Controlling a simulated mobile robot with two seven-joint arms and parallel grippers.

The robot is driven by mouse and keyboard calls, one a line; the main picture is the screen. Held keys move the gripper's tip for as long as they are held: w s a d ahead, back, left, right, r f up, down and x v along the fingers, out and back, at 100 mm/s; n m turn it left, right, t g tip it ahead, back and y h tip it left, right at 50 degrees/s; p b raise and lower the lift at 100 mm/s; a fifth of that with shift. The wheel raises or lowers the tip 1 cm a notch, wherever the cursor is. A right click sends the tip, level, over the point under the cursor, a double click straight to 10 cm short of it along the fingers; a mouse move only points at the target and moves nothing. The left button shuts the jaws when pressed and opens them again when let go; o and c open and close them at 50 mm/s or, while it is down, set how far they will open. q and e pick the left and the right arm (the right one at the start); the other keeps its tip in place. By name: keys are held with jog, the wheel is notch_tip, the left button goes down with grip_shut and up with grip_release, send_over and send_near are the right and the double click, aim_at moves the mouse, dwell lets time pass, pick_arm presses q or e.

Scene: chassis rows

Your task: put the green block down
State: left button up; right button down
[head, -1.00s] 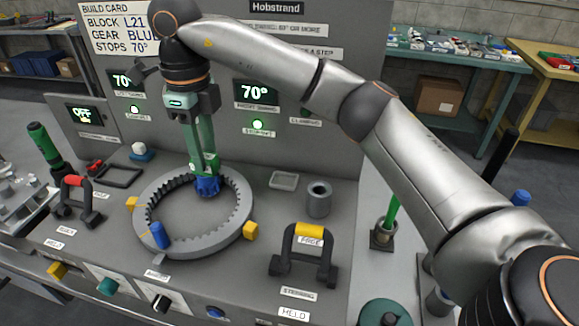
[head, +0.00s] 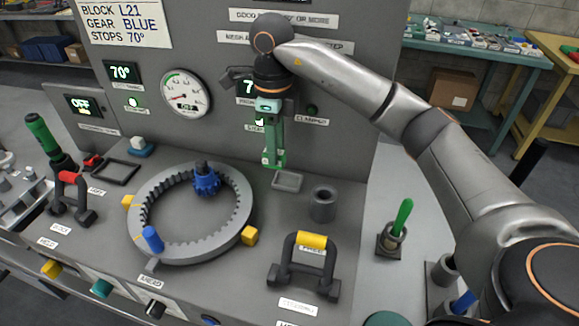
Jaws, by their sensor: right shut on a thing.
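My right gripper (head: 272,155) points down and is shut on the green block (head: 274,144), a tall narrow piece hanging upright from it. The block's lower end is just behind and left of a small grey tray (head: 287,181) on the bench. I cannot tell whether it touches the surface there. The blue gear (head: 206,181) sits on a dark post inside the grey toothed ring (head: 146,208), apart from the block. My left gripper is not in view.
A grey cylinder (head: 323,204) stands right of the tray. A yellow-topped handle (head: 312,240) is in front of it. The upright panel with a gauge (head: 186,95) rises close behind the gripper. A green stick in a holder (head: 390,242) stands further right.

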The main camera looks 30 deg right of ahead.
jog(key=shift+s+d+f, duration=0.1)
jog(key=shift+d+f, duration=1)
jog(key=shift+f, duration=0.15)
jog(key=f, duration=0.3)
jog(key=shift+s+d+p, duration=0.1)
jog(key=shift+d+p, duration=0.25)
jog(key=shift+d, duration=0.05)
jog(key=shift+f, duration=0.5)
jog(key=shift+f, duration=0.1)
jog(key=c, duration=0.5)
grip_release()
